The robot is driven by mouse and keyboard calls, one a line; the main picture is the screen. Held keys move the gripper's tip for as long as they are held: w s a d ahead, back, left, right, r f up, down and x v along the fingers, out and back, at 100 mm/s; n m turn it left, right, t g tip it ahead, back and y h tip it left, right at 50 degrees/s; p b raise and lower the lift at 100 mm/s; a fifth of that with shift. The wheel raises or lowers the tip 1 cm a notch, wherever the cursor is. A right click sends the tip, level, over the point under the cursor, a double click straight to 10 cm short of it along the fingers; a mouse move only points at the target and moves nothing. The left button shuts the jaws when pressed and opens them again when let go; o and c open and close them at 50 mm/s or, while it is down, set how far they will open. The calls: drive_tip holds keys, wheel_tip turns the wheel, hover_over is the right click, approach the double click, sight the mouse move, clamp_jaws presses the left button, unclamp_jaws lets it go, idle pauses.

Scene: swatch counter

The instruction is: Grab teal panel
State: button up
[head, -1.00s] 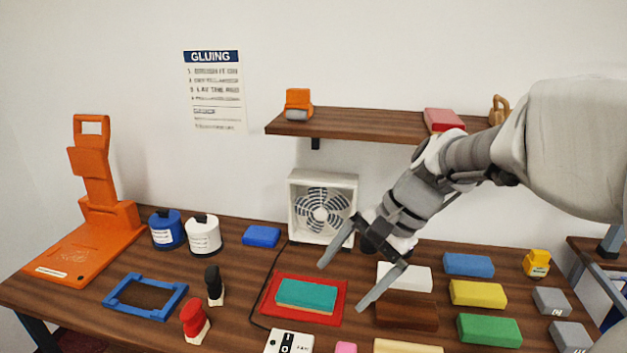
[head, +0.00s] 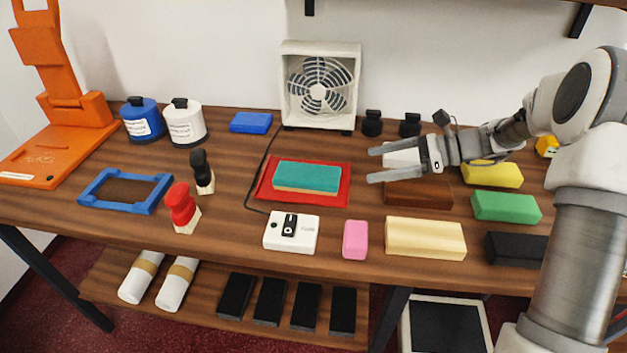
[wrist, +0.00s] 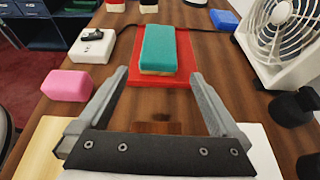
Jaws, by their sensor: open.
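The teal panel (head: 307,177) is a flat teal block with a tan lower layer, lying on a red mat (head: 341,199) on the wooden counter. It also shows in the wrist view (wrist: 159,47), straight ahead between the fingers and beyond their tips. My gripper (head: 372,164) is open and empty, to the right of the panel and apart from it, with its fingers pointing left toward it.
A white switch box (head: 291,233) and a pink block (head: 355,240) sit in front of the mat. A fan (head: 320,88) stands behind it. Brown (head: 418,194), cream (head: 426,238) and green (head: 506,207) blocks lie at the right. A blue frame (head: 125,190) lies at the left.

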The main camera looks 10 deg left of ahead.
sight(322, 174)
drive_tip(key=b+x, duration=0.3)
drive_tip(key=x, duration=1.3)
drive_tip(key=shift+b, duration=0.4)
drive_tip(key=shift+d, duration=0.1)
drive_tip(key=c, duration=1.1)
drive_tip(key=shift+c, duration=0.2)
